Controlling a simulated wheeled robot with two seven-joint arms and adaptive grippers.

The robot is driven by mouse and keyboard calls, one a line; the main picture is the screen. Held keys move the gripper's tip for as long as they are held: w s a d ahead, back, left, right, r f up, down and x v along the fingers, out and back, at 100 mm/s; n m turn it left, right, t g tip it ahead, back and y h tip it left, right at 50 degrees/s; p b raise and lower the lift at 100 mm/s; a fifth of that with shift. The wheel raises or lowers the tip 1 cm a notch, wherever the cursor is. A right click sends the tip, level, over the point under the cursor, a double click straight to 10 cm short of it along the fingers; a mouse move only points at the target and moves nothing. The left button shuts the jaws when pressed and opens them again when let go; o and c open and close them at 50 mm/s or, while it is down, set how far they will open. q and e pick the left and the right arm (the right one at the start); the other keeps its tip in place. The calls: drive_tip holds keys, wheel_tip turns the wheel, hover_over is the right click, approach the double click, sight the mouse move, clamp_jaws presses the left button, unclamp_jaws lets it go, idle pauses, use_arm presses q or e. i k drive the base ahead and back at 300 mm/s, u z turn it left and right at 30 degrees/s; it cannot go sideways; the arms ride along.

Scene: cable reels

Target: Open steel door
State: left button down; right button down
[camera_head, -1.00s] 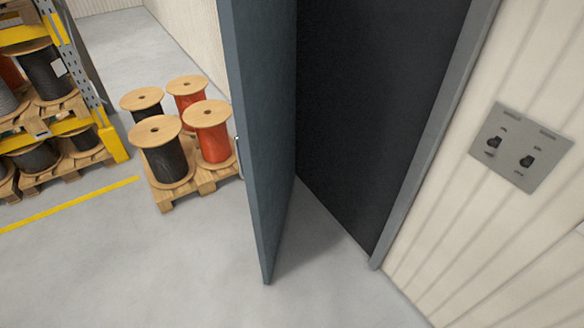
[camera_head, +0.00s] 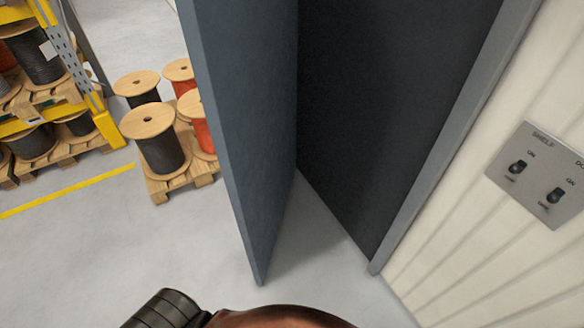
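The blue-grey steel door (camera_head: 248,130) stands ajar in the head view, its free edge pointing toward me and to the left. A dark opening (camera_head: 375,110) shows to its right, bordered by a grey frame (camera_head: 452,130). The door's handle is not in view. A dark ribbed and copper-coloured part of my own arm shows at the bottom edge, in front of and below the door. Neither gripper's fingers are in view.
Cable reels (camera_head: 160,140) stand on a wooden pallet (camera_head: 182,184) left of the door. A grey switch panel (camera_head: 540,172) is on the right wall. Floor in front is clear.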

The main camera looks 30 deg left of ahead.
sight(243, 54)
drive_tip(key=u, duration=0.1)
drive_tip(key=i, duration=0.6)
drive_tip(key=u, duration=0.9)
drive_tip(key=i, duration=0.45)
drive_tip(key=u, duration=0.6)
